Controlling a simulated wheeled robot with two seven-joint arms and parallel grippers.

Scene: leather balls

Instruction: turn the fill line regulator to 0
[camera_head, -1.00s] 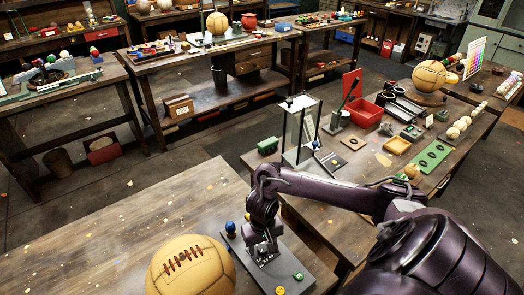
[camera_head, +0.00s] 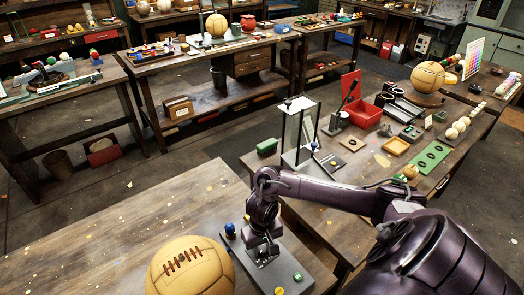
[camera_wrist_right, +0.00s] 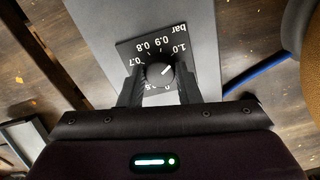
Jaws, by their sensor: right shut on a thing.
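The fill line regulator is a round black knob (camera_wrist_right: 159,74) on a black dial plate (camera_wrist_right: 140,47) with white numbers, seen in the right wrist view. Marks such as 0.7, 0.8, 0.9, 1.0 and "bar" are legible upside down; the lower marks are partly hidden by the fingers. A white line on the knob points up and right in that view. My right gripper (camera_wrist_right: 160,88) is shut on the knob, one finger on each side. In the head view the right gripper (camera_head: 262,252) is over the grey panel (camera_head: 292,272), hiding the knob. My left gripper is out of view.
A tan laced leather ball (camera_head: 192,268) sits left of the panel. The panel also carries a blue knob (camera_head: 230,228), a green button (camera_head: 298,277) and a yellow button (camera_head: 279,291). The table (camera_head: 120,235) is clear further left.

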